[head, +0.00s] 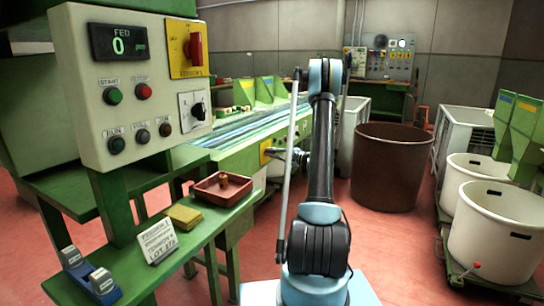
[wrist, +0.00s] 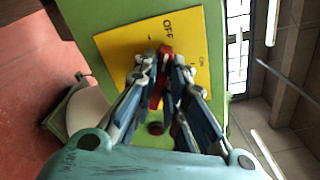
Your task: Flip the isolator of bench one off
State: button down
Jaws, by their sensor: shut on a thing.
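In the wrist view my gripper (wrist: 163,62) is shut on a red isolator handle (wrist: 157,92). The handle stands on a yellow plate (wrist: 124,47) fixed to a green surface. The word OFF shows on the plate just beyond the fingertips, and a smaller mark is to its right. The handle's upper end in the picture lies near OFF; the fingers hide part of it. In the head view my gripper (head: 278,153) is at the green bench's end, by a small yellow plate (head: 264,152). I cannot read a bench number there.
A cream panel (head: 90,135) at left bears another red switch (head: 196,47) on yellow, plus buttons and a dial. Below are a red tray (head: 205,195) with corks, a sponge (head: 184,216) and a tape dispenser (head: 88,277). A brown bin (head: 390,165) stands right of my arm.

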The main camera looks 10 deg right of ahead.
jog(key=n, duration=0.5)
jog(key=shift+s+f, duration=0.2)
jog(key=shift+f, duration=0.05)
jog(key=shift+n, duration=0.4)
jog(key=c, duration=1.6)
grip_release()
jog(key=shift+f, duration=0.1)
jog(key=shift+c, duration=0.2)
jog(key=shift+w, duration=0.1)
jog(key=v, duration=1.2)
